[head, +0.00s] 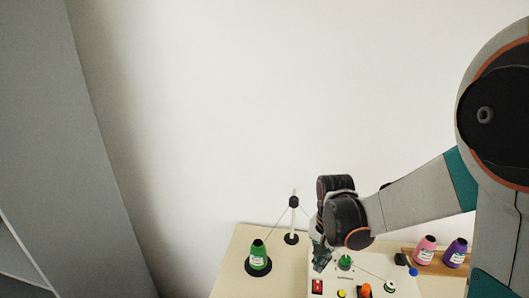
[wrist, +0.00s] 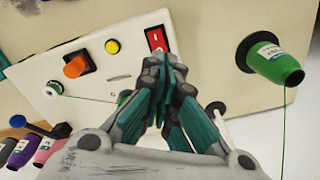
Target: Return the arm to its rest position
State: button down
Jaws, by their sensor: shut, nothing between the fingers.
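My gripper (head: 321,258) hangs fingers-down over the left part of a pale panel on the counter in the head view. My arm reaches in from the right, bent at the wrist. In the wrist view the teal fingers of my gripper (wrist: 166,62) are closed together with nothing between them. Their tips appear just below the red switch (wrist: 157,40) in the picture; whether they touch the panel I cannot tell. The red switch (head: 317,286) is also in the head view, below the fingers.
The panel (wrist: 130,70) carries a yellow button (wrist: 112,47), an orange knob (wrist: 75,66) and a small bobbin (wrist: 53,89) with green thread. A green cone (head: 258,252) and a thread post (head: 294,203) stand left. Pink (head: 425,250) and purple (head: 456,252) cones stand right.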

jog(key=s+r+n+t+b, duration=0.6)
jog(key=s+r+n+t, duration=0.1)
jog(key=s, duration=0.7)
jog(key=shift+s+a+r+n+b, duration=0.15)
jog(key=shift+s+r+n+b, duration=0.15)
jog(key=shift+r+n, duration=0.8)
jog(key=shift+r, duration=0.2)
